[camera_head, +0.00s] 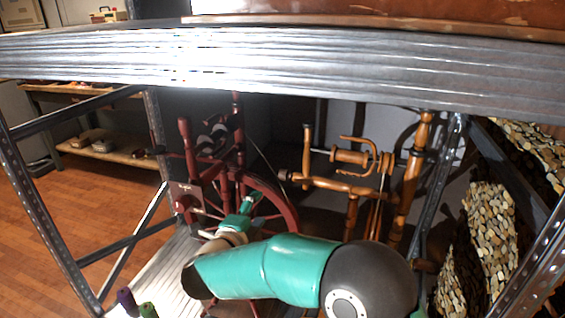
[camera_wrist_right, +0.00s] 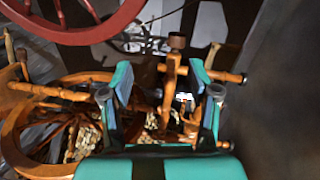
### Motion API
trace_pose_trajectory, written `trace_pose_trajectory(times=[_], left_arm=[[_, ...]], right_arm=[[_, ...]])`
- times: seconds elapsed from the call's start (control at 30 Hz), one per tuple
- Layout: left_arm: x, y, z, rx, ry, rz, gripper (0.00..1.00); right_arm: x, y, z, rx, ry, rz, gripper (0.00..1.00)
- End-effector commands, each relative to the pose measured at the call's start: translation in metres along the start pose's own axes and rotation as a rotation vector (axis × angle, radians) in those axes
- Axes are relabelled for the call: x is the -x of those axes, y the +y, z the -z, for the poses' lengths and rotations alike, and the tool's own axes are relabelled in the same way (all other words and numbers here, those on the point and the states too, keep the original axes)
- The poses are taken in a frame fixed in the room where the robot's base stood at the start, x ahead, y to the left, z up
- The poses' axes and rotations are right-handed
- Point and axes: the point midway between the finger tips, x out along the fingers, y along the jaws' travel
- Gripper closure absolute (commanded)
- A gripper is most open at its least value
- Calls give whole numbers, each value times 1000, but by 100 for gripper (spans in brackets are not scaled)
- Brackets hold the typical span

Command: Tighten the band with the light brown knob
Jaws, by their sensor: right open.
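A light brown wooden spinning wheel (camera_head: 352,187) stands on the shelf right of centre in the head view. A small brown knob (camera_head: 284,175) shows at the left end of its upper rail. In the wrist view a brown knob (camera_wrist_right: 177,41) tops a wooden post beyond the fingers; I cannot tell whether it is the same one. My right gripper (camera_head: 248,203) is between the two wheels in the head view. In the wrist view its teal fingers (camera_wrist_right: 160,82) are apart with nothing clearly held. My left gripper is not in view.
A dark red spinning wheel (camera_head: 273,197) stands to the left, close to my right gripper. A metal shelf beam (camera_head: 280,68) crosses above. Stacks of wood pieces (camera_head: 490,220) are at the right. Purple and green spools (camera_head: 127,300) sit at the lower left.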

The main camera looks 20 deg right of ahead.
Motion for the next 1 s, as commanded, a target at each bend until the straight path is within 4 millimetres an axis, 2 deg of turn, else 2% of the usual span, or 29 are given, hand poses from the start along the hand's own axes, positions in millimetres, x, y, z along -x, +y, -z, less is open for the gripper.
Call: trace_pose_trajectory(times=[0.03,0.1,0.27,0.47,0.8,1.0], left_arm=[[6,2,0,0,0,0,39],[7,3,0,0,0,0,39],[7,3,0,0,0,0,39],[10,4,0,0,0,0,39],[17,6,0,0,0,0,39],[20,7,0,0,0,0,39]], right_arm=[[9,-19,2,-57,30,3,39],[13,-29,6,-105,62,2,39],[3,-31,10,-128,81,-1,39],[-32,-30,13,-125,82,0,39],[-105,-30,18,-122,80,0,39],[-136,-30,19,-121,77,0,39]])
